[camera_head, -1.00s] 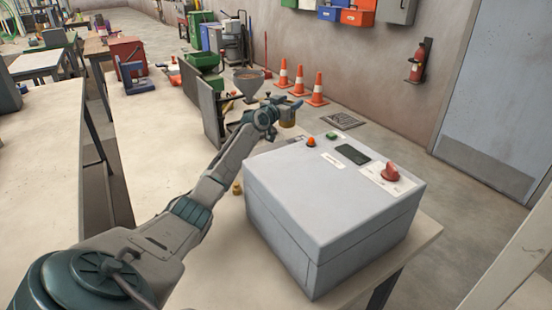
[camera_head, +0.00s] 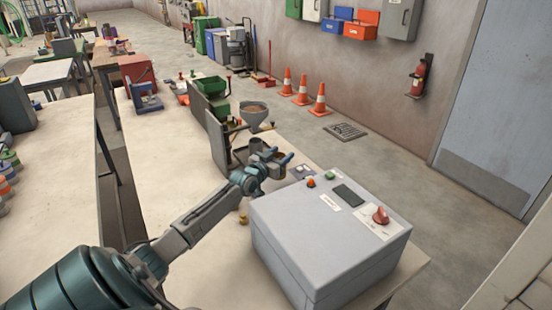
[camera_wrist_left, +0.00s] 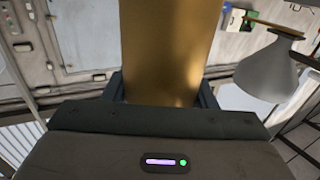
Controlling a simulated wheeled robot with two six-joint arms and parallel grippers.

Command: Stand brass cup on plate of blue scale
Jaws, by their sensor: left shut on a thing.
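The brass cup (camera_wrist_left: 165,50) fills the upper middle of the left wrist view, between the two fingers of my left gripper (camera_wrist_left: 163,88). In the head view my left gripper (camera_head: 274,164) is shut on the cup, just beyond the grey box's far left corner. The cup is small and partly covered by the fingers there. A blue device (camera_head: 148,102), which looks like the blue scale, stands far back on the left part of the table, well away from the gripper. Its plate is too small to make out clearly. My right gripper is not in view.
A grey control box (camera_head: 325,240) with a red knob stands at the near right of the table. A small brass piece (camera_head: 243,218) lies left of it. A grey hopper (camera_head: 254,114) and upright dark panel stand beyond the gripper. The table's left middle (camera_head: 165,180) is clear.

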